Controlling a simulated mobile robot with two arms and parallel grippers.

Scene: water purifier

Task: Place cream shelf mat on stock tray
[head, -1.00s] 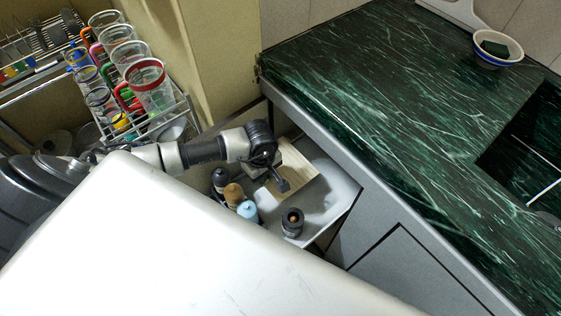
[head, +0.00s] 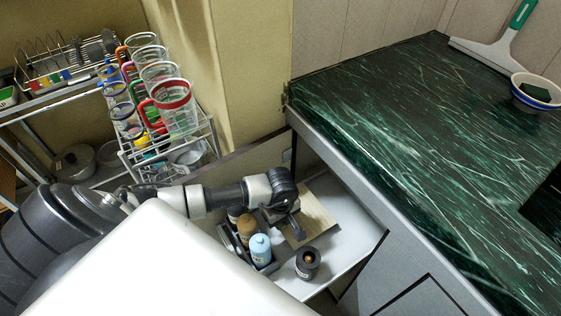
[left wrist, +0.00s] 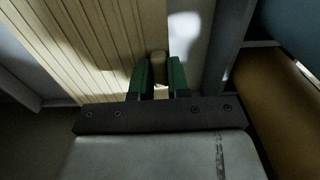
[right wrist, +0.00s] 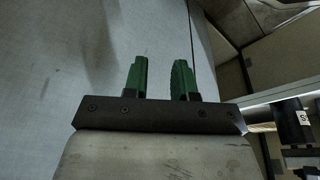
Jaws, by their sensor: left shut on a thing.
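The cream shelf mat (head: 314,214) is a flat, ribbed board. In the head view it lies over a white tray-like surface (head: 352,238) beside the counter; I cannot tell whether it touches it or whether this is the stock tray. My left gripper (head: 293,228) is shut on the mat's edge. The left wrist view shows its green fingers (left wrist: 158,80) closed around a small tab, with the mat (left wrist: 95,45) reaching up and left. My right gripper (right wrist: 160,80) is outside the head view. Its green fingers are apart with nothing between them, near a grey panel.
A grey caddy (head: 228,238) with several bottles stands left of the mat. A dark round jar (head: 307,263) stands on the white surface below it. The green marble counter (head: 420,120) rises at the right. A rack with glass mugs (head: 173,108) stands at the upper left.

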